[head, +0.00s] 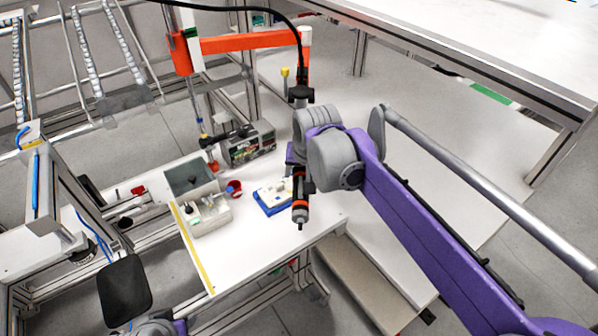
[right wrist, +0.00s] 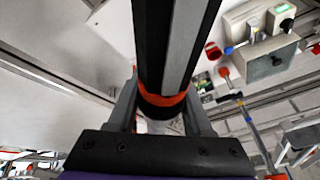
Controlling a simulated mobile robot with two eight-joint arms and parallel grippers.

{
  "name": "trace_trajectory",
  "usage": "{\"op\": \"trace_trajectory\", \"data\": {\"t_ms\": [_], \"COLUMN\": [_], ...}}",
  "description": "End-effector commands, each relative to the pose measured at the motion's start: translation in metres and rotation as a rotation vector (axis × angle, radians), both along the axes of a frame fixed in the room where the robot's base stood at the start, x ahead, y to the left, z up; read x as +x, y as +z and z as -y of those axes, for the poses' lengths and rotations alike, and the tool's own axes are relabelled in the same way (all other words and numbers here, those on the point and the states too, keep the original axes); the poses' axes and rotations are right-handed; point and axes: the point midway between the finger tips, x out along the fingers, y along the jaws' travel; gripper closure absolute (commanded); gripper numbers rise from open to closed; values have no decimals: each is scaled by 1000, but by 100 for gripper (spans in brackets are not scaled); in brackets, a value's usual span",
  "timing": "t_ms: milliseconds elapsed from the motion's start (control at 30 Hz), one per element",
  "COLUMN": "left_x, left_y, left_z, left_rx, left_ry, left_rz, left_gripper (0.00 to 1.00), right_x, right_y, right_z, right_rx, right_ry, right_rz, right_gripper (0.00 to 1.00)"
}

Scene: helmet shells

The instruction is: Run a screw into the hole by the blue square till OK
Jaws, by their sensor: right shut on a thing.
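My right gripper (head: 297,172) is shut on a black screwdriver (head: 300,214) with orange bands. The screwdriver hangs upright from a black cable, its tip pointing down near the table's front right corner. In the right wrist view, the gripper's fingers (right wrist: 162,118) stand on either side of the screwdriver (right wrist: 172,45) near an orange ring (right wrist: 163,104). A blue block with a white top (head: 271,199) lies on the table just left of the screwdriver; the tip appears apart from it. The hole, the blue square and any screw on the tip cannot be made out. My left gripper is not visible.
The white table (head: 235,258) has clear room at its front. An orange overhead arm (head: 250,42) rises at the back.

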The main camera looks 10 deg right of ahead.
Motion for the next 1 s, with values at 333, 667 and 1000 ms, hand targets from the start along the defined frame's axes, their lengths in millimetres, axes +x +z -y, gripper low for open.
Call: {"op": "trace_trajectory", "data": {"t_ms": [333,667,1000], "left_x": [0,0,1], "left_y": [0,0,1], "left_z": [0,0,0], "left_rx": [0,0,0], "left_ry": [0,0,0], "left_rz": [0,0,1], "left_gripper": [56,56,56], "right_x": [0,-7,-35], "right_y": [0,1,0], "right_z": [0,-4,-21], "right_rx": [0,0,0], "right_ry": [0,1,2], "right_rz": [0,0,0], "right_gripper": [100,100,100]}}
